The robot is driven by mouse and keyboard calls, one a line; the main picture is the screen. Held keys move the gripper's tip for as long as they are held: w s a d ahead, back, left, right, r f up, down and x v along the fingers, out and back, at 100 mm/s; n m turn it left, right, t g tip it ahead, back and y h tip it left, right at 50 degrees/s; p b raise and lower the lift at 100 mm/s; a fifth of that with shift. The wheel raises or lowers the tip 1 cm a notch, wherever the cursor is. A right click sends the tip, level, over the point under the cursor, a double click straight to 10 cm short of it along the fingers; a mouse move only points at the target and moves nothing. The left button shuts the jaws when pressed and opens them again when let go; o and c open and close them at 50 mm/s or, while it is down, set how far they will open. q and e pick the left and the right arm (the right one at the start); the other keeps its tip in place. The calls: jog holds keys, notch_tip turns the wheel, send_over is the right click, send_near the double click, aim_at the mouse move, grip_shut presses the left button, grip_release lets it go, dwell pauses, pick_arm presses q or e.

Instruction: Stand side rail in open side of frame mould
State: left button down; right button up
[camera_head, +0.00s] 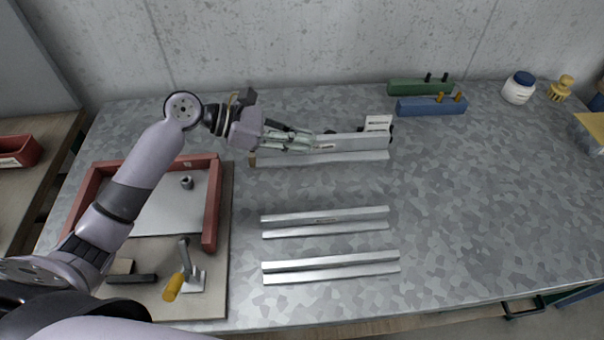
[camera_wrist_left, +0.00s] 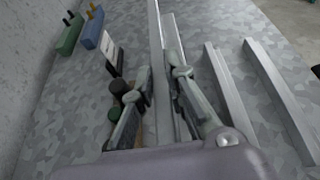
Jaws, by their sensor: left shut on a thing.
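My left gripper (camera_head: 308,142) is shut on a long grey metal angle rail (camera_head: 358,143) at the back middle of the table. In the left wrist view its fingers (camera_wrist_left: 163,78) sit either side of the rail's upright flange (camera_wrist_left: 156,35). The rail appears to be at table level; I cannot tell whether it is lifted. Two similar rails lie in front of it, a middle one (camera_head: 325,222) and a front one (camera_head: 331,267). The red frame mould (camera_head: 211,205) is on a board at the left, with its near side open. My right gripper is not in view.
A toggle clamp with a yellow handle (camera_head: 173,287) stands at the mould's open side. A small white card (camera_head: 378,123) stands behind the held rail. Green (camera_head: 420,87) and blue (camera_head: 432,106) blocks with pegs lie at the back. The table's right half is mostly clear.

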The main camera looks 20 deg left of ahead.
pick_arm(q)
notch_tip(320, 180, down, 12)
jog(key=shift+r, duration=0.2)
jog(key=shift+f, duration=0.1)
jog(key=shift+f, duration=0.15)
jog(key=c, duration=1.6)
grip_release()
jog(key=shift+r, duration=0.2)
jog(key=p+v, duration=0.6)
jog(key=v, duration=0.6)
